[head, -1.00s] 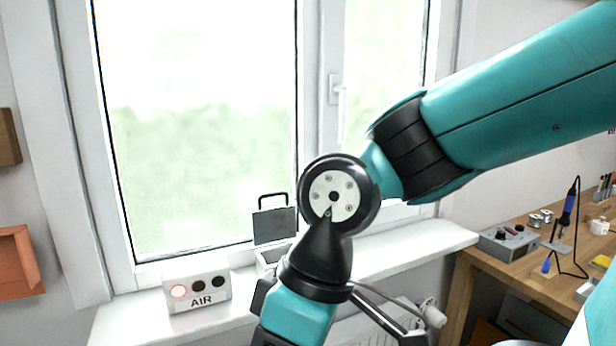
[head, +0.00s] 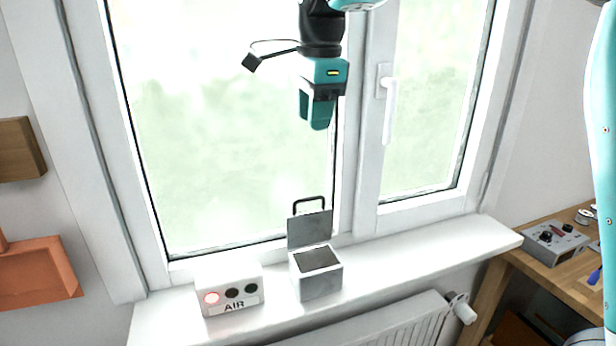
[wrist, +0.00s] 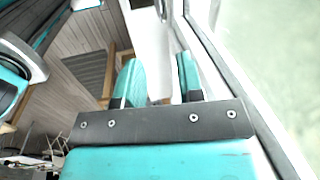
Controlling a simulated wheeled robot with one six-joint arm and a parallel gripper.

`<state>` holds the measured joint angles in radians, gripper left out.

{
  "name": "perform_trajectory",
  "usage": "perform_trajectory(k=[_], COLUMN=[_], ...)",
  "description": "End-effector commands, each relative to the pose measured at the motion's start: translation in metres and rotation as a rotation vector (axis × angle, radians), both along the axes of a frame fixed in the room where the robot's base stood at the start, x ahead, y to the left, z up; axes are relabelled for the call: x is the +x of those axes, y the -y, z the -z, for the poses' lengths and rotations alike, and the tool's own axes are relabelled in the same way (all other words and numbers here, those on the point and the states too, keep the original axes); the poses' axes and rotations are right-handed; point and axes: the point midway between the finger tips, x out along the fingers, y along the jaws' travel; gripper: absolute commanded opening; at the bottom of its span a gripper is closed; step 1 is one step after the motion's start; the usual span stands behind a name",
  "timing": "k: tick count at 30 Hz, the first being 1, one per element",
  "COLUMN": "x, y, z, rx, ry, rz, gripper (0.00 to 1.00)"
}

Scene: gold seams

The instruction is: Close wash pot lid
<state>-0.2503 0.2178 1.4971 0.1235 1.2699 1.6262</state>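The wash pot (head: 320,285) is a small grey-white box with a dark inside, standing on the window sill. Its grey lid (head: 309,230) stands open, upright along the pot's back edge, with a black loop handle (head: 309,201) on top. My gripper (head: 317,122) hangs fingers-down in front of the window, well above the lid and apart from it. In the wrist view the two teal fingers of my gripper (wrist: 161,68) stand apart with an empty gap between them. The pot cannot be made out in the wrist view.
A white AIR box (head: 231,303) with a lit red lamp stands left of the pot on the white sill (head: 420,254). The window handle (head: 389,105) juts out right of my gripper. A radiator (head: 405,325) is below. The sill right of the pot is clear.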

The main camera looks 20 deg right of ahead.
Motion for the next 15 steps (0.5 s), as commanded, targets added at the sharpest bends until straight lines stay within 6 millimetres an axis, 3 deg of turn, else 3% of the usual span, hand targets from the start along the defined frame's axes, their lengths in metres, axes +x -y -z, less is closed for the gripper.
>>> perform_trajectory(k=[5, 15], x=[0.008, 0.018], y=[0.001, 0.001], z=[0.005, 0.074], rx=[0.008, 0.007], ry=[-0.002, -0.004], rz=[0.081, 0.076], gripper=[0.35, 0.35])
